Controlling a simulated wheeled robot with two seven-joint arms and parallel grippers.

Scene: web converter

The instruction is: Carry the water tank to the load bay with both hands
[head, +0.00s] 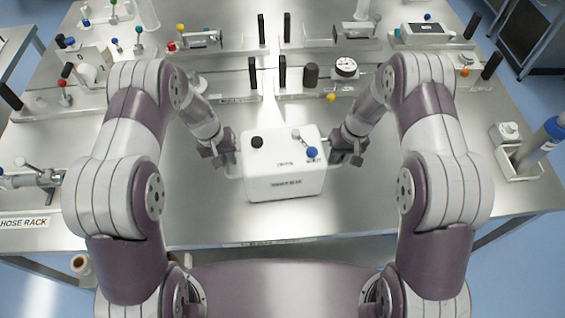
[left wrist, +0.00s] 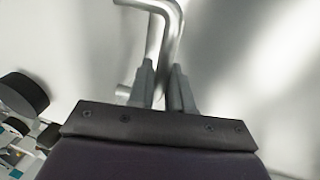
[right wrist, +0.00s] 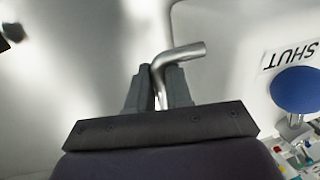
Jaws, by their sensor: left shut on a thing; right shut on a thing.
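The water tank (head: 285,170) is a white box with a black cap, a small lever and a blue knob on top. It is in the middle of the head view, between my two grippers, over the steel table. My left gripper (head: 228,162) is shut on the bar handle at the tank's left side; the bent metal handle (left wrist: 165,45) shows between its fingers in the left wrist view. My right gripper (head: 342,160) is shut on the right-side handle, and that handle (right wrist: 170,65) shows in the right wrist view. I cannot tell whether the tank touches the table.
The steel table (head: 200,220) is bare around the tank. Behind stand black posts (head: 282,73), a dial gauge (head: 346,67) and several small fixtures. A hose rack sign (head: 24,223) is at the left edge. A white holder with a blue-topped cylinder (head: 540,140) stands at the right.

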